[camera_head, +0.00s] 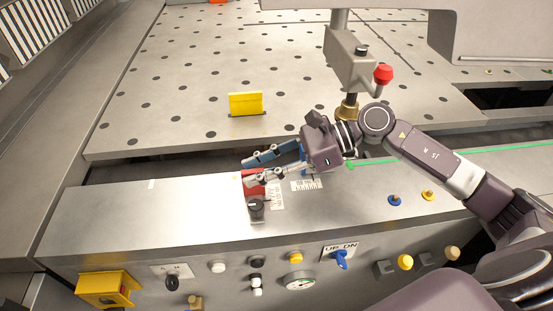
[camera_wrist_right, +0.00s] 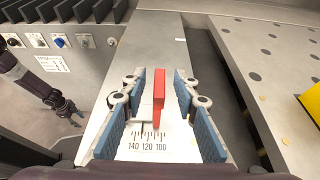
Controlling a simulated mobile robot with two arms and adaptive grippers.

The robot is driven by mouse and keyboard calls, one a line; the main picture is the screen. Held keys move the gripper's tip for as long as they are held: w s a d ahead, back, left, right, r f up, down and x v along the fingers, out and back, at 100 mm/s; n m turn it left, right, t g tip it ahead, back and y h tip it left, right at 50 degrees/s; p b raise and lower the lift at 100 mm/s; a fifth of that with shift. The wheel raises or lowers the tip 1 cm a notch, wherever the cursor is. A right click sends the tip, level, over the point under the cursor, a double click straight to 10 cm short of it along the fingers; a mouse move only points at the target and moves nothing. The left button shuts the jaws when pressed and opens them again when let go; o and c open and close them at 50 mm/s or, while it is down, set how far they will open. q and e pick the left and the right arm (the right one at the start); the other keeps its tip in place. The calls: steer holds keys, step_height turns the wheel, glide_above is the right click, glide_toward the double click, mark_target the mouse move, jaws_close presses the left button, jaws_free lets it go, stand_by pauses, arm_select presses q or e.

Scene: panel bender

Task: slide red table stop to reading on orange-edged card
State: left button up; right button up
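The red table stop (camera_head: 253,186) stands on the front ledge beside a printed scale (camera_head: 306,185); in the wrist view it is an upright red block (camera_wrist_right: 159,92). The scale (camera_wrist_right: 148,142) there reads 140, 120, 100, with the stop near the 100 end. My right gripper (camera_head: 248,170) is open, its blue-padded fingers (camera_wrist_right: 157,86) on either side of the stop with gaps showing. My left gripper (camera_wrist_right: 64,108) appears small and dark at the left of the wrist view, its opening unclear.
A yellow block (camera_head: 246,103) stands on the perforated table (camera_head: 190,75), beyond a dark gap. A black knob (camera_head: 256,206) sits close to the stop. A red-knobbed lever (camera_head: 383,74) rises behind my right arm. The ledge's left part is clear.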

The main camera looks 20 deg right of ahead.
steer(key=v, duration=1.1)
